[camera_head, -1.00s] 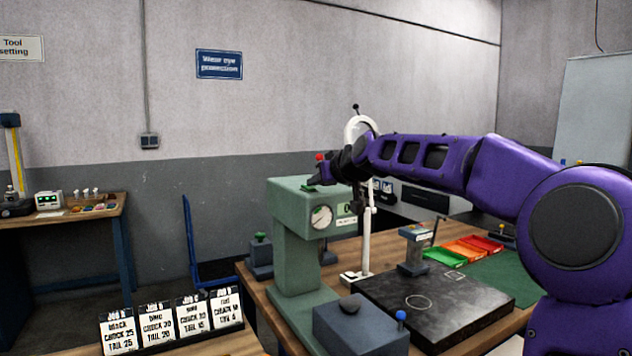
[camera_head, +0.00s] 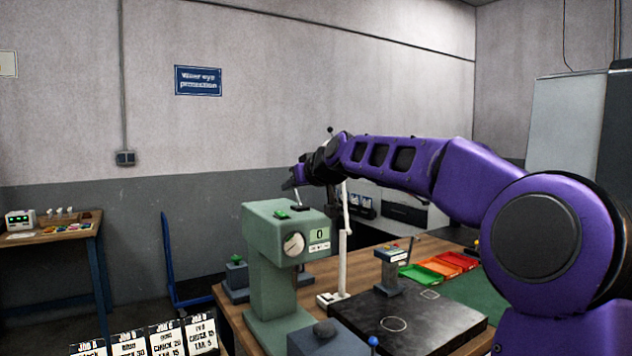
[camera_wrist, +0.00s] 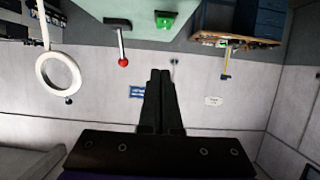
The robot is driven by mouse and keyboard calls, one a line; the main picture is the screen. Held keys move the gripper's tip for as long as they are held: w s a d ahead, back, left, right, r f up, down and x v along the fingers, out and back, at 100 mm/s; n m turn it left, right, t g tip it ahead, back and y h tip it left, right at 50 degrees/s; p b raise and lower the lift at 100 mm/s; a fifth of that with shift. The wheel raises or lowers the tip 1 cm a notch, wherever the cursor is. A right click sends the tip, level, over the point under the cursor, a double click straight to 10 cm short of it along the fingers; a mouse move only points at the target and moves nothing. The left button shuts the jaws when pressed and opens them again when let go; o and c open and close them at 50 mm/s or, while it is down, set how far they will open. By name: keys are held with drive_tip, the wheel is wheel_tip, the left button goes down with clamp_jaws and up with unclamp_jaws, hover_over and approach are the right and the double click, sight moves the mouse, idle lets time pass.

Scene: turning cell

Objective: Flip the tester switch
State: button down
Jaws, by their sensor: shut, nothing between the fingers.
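The tester (camera_head: 268,255) is a green machine with a round dial and a display reading 0, standing on the wooden bench. On its top are a green block (camera_head: 281,214) and a dark plate from which a grey switch lever (camera_head: 296,193) rises. In the wrist view the lever (camera_wrist: 120,43) ends in a red ball (camera_wrist: 122,62), and the green block (camera_wrist: 165,20) lies to its right. My gripper (camera_wrist: 161,72) is shut and empty, its fingertips right of the red ball in the wrist view and apart from it. In the head view the red ball is not seen.
A white stand with a ring (camera_wrist: 58,73) is close beside the tester; its post (camera_head: 344,245) shows in the head view. A dark surface plate (camera_head: 425,318), a small gauge stand (camera_head: 393,270) and coloured trays (camera_head: 440,266) lie to the right.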

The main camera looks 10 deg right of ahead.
drive_tip(key=s+d+b, duration=0.2)
drive_tip(key=s+b, duration=0.3)
drive_tip(key=s, duration=0.3)
drive_tip(key=shift+s+d+r, duration=0.3)
drive_tip(key=shift+s+d, duration=0.05)
idle(0.4)
